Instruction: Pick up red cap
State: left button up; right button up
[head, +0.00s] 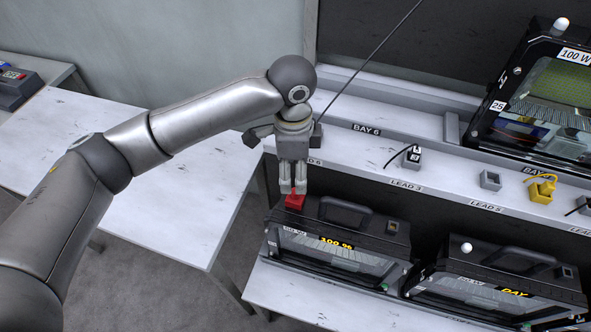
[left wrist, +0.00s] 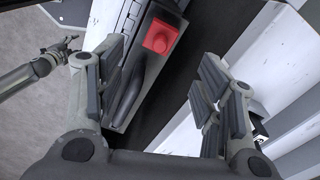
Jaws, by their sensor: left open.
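The red cap (head: 295,201) sits on the left end of the top of the dark floodlight housing marked 100 % (head: 345,240). In the left wrist view the cap (left wrist: 160,37) is a red square with a round raised middle, near the top between my fingers. My left gripper (head: 293,190) points down just above the cap in the head view. Its fingers (left wrist: 160,85) are wide apart with nothing between them; I cannot tell whether they touch the cap. My right gripper (left wrist: 68,46) seems to show small at the left of the wrist view, its jaws unclear.
A second housing marked DAY (head: 500,275) stands to the right. Above is a white shelf (head: 440,185) with lead labels, a small grey block (head: 490,180) and a yellow plug (head: 541,190). A larger 100 W housing (head: 540,100) stands upper right. The white table (head: 90,150) at left is largely bare.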

aim_at(293, 193)
pick_arm(q)
jog(key=shift+w+a+f, duration=0.2)
jog(key=shift+w+f, duration=0.2)
jog(key=shift+w, duration=0.15)
jog(key=f, duration=0.1)
jog(key=s+f, duration=0.1)
jog(key=f+p, duration=0.1)
jog(key=shift+s+f, duration=0.3)
jog(key=shift+s, duration=0.1)
pick_arm(e)
jog(key=s+r, duration=0.1)
jog(key=s, duration=0.4)
pick_arm(q)
jog(key=f, duration=0.1)
jog(key=f+p, duration=0.1)
jog(key=f, duration=0.1)
jog(key=f+p, duration=0.1)
jog(key=shift+w+d+f, duration=0.15)
jog(key=shift+w+d, duration=0.15)
jog(key=shift+f, duration=0.6)
jog(key=shift+c, duration=2)
jog(key=c, duration=0.6)
jog(key=shift+c, duration=0.6)
jog(key=shift+r, duration=0.1)
pick_arm(e)
jog(key=w, duration=0.1)
jog(key=w+r, duration=0.2)
jog(key=w, duration=0.1)
jog(key=shift+d, duration=0.1)
